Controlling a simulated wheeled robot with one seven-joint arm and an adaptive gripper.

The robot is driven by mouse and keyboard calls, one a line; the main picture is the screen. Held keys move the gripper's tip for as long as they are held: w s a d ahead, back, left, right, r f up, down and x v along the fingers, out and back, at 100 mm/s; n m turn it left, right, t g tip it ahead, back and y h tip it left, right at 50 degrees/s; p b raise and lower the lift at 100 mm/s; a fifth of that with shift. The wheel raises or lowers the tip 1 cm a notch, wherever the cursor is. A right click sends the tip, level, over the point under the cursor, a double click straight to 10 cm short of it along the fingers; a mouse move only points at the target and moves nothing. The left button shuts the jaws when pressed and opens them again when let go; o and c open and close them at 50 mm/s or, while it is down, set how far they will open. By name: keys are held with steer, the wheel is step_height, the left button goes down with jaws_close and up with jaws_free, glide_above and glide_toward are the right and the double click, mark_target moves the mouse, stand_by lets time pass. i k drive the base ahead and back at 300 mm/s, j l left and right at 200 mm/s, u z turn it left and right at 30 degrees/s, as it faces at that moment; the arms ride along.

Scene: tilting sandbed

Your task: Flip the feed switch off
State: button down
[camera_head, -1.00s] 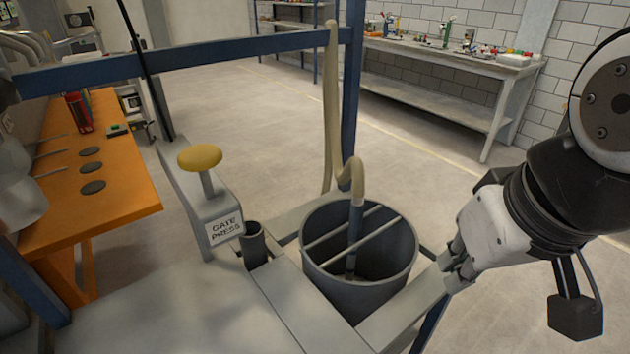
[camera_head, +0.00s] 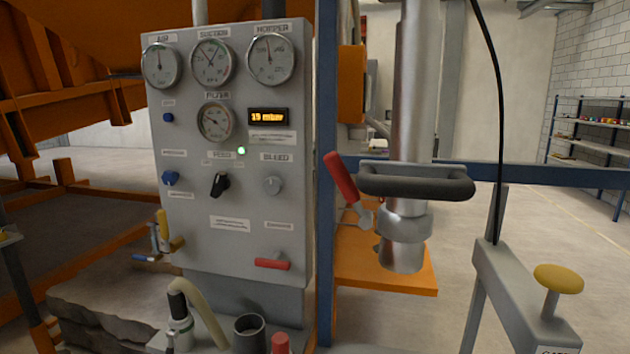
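A grey control panel (camera_head: 240,245) stands left of centre. In its middle is a black rotary switch (camera_head: 220,184), tilted to the upper right, under a small blurred label that seems to read FEED. A green lamp (camera_head: 241,151) is lit just above and to the right of it. An orange display (camera_head: 269,116) above reads about 15 with a blurred unit. My gripper is not in this view.
A red handle (camera_head: 272,264) sits lower. A blue post (camera_head: 326,200), red lever (camera_head: 341,178) and metal pipe (camera_head: 407,100) stand to the right. A yellow-topped press (camera_head: 558,279) is at far right.

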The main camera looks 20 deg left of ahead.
mark_target(222, 183)
steer(key=u, duration=1.4)
